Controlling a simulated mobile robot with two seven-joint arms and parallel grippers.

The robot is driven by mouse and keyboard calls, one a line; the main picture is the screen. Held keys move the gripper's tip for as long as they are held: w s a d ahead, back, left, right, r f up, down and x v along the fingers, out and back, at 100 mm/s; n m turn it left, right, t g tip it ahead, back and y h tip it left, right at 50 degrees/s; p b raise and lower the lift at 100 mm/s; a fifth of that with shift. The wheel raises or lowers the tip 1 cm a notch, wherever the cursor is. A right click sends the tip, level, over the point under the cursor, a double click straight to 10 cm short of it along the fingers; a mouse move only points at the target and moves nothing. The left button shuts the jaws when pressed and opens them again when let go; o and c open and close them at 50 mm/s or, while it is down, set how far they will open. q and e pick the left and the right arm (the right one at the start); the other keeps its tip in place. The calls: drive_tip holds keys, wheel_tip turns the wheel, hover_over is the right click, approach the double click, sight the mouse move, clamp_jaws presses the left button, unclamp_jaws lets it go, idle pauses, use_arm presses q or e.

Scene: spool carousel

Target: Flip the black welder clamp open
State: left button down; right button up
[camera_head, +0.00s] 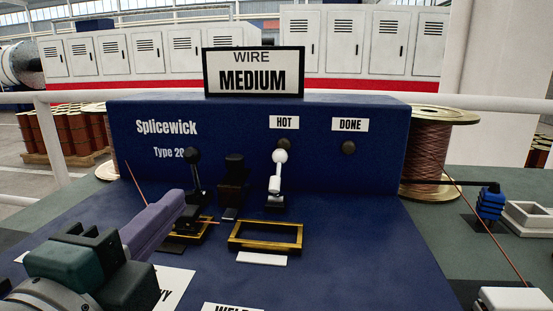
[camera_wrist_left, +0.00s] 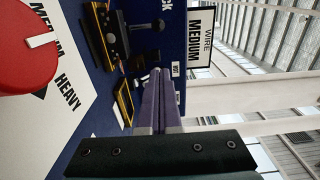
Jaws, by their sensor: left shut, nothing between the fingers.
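The black welder clamp (camera_head: 195,180) has an upright lever with a black ball knob, at the left of the blue welder (camera_head: 160,165). A dark block at its foot sits over a small yellow-edged frame (camera_head: 203,232), with a copper wire end sticking out. My left gripper (camera_head: 178,205) has purple fingers, shut and empty, close in front of the clamp's foot; contact cannot be told. In the left wrist view the shut fingers (camera_wrist_left: 160,78) point toward the welder, with the clamp (camera_wrist_left: 112,32) above them. My right gripper is not in view.
A white ball-knobbed lever (camera_head: 278,178) stands right of a black post (camera_head: 232,180). A larger yellow frame (camera_head: 265,248) lies before it. The sign (camera_head: 253,72) reads WIRE MEDIUM. A copper spool (camera_head: 432,165) stands right. A red disc (camera_wrist_left: 25,50) shows in the left wrist view.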

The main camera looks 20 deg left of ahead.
use_arm(q)
drive_tip(key=p, duration=0.2)
approach(196, 173)
drive_tip(key=w+d+r, duration=0.1)
drive_tip(key=w, duration=0.1)
drive_tip(key=w+d+r, duration=0.2)
drive_tip(key=shift+w+d+r, duration=0.1)
drive_tip(key=shift+r, duration=0.05)
drive_tip(key=shift+w+a, duration=0.25)
drive_tip(key=shift+a, duration=0.3)
drive_tip(key=shift+w+a, duration=0.25)
drive_tip(key=shift+a, duration=0.25)
drive_tip(key=shift+w+a, duration=0.3)
drive_tip(key=shift+a, duration=0.2)
